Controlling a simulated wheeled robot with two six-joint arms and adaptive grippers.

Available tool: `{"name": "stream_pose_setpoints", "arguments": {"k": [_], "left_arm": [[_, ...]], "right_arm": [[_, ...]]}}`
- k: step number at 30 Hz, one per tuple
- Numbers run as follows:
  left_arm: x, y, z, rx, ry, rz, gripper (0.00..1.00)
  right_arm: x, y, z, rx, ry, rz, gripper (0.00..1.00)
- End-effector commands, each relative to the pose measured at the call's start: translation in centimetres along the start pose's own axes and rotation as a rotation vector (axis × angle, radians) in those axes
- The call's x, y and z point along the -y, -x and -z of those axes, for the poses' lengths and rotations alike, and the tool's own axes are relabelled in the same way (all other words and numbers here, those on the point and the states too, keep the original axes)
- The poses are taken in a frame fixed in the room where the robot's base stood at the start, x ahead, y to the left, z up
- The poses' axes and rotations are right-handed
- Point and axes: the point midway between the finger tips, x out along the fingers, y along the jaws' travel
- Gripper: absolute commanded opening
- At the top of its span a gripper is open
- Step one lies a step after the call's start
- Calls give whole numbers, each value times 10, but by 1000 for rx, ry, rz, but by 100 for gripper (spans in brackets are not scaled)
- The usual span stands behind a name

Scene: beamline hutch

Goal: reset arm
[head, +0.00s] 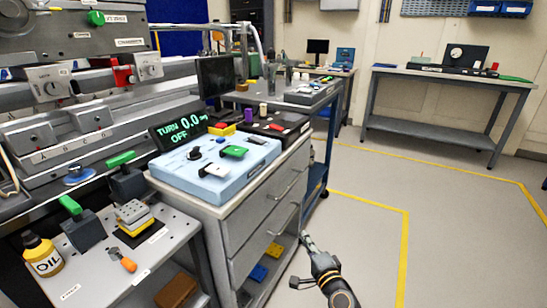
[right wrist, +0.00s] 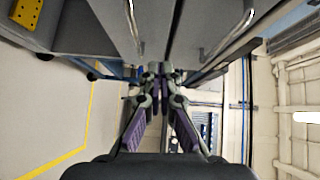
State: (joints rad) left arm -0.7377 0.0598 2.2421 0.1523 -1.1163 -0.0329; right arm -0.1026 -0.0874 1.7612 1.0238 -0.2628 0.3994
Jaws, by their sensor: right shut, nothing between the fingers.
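My right gripper (head: 306,240) is low in the head view, beside the drawer cabinet (head: 262,205) and above the floor. In the right wrist view, its two fingers (right wrist: 157,72) meet at their tips. It is shut and holds nothing. The cabinet's drawers and handles (right wrist: 232,35) show beyond the fingertips. I cannot tell from these views whether the fingertips touch the cabinet. My left gripper is out of view.
A light blue control box (head: 215,165) with a "TURN 0.0 OFF" display (head: 182,128) stands on the cabinet. An oil bottle (head: 42,255) stands on a low shelf at left. Open floor (head: 370,220) with yellow lines lies to the right. A grey workbench (head: 440,75) stands behind.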

Motion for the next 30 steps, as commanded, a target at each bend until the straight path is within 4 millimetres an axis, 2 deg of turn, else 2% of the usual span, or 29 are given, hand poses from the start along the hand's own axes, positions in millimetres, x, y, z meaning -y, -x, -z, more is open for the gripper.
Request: {"name": "stream_pose_setpoints", "arguments": {"k": [2,5,6,9,15,21,23,30], "left_arm": [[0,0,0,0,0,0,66],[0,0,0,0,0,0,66],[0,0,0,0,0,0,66],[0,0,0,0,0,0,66],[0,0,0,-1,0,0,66],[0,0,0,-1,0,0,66],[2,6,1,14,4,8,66],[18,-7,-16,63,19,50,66]], "right_arm": [[-29,26,-15,77,148,-91,0],[-79,80,-37,236,422,-262,0],[-97,102,-43,300,523,-329,0],[-132,153,-49,435,716,-473,0],[-174,237,-44,646,972,-697,0],[-193,312,-29,829,1150,-891,0],[-188,314,-25,839,1155,-913,0],[-209,325,-14,846,1140,-980,0]]}}
